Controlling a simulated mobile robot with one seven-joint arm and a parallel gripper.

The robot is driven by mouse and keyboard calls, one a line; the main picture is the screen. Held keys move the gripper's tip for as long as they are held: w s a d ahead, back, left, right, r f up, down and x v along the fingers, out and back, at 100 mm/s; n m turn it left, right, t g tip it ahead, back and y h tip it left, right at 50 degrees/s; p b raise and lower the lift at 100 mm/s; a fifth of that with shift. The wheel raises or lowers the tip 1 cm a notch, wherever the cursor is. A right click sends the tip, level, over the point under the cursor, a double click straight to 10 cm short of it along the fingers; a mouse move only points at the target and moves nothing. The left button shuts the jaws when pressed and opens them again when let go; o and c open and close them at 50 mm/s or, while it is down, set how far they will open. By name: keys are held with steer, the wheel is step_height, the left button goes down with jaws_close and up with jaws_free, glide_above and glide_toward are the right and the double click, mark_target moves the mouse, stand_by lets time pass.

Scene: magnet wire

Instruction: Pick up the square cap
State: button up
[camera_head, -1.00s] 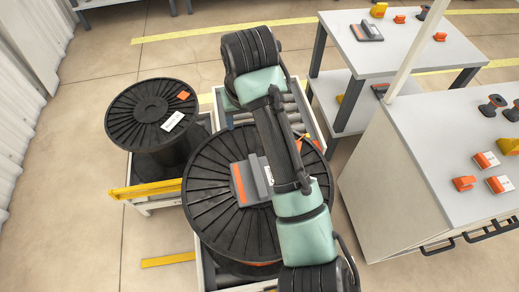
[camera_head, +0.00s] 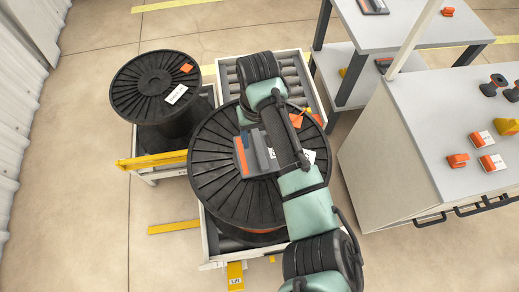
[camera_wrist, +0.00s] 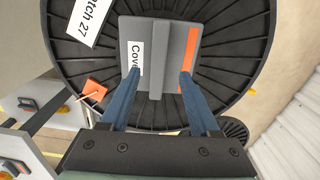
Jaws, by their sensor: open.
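The square cap is a grey plate (camera_wrist: 207,40) with a raised central rib, an orange stripe and a white label reading "Cov". It lies on the top flange of the large black spool (camera_head: 216,191). The cap (camera_head: 243,157) also shows in the head view, partly covered by my arm. My gripper (camera_wrist: 161,72) is open, with its blue fingers over the cap, one on each side of the rib and apart from it. I cannot tell how high the fingertips are above the plate. My arm hides the fingers in the head view.
A smaller black spool (camera_head: 135,90) with an orange piece stands at left behind a yellow bar (camera_head: 150,161). The big spool sits on a roller cart. Right stand a table (camera_head: 412,25) and a cabinet (camera_head: 400,120) with orange and black parts. The floor at left is open.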

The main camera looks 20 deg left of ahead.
mark_target(260, 147)
steer(key=shift+d+f, duration=0.15)
steer(key=shift+f, duration=1.8)
steer(key=shift+w, duration=0.1)
jaws_close()
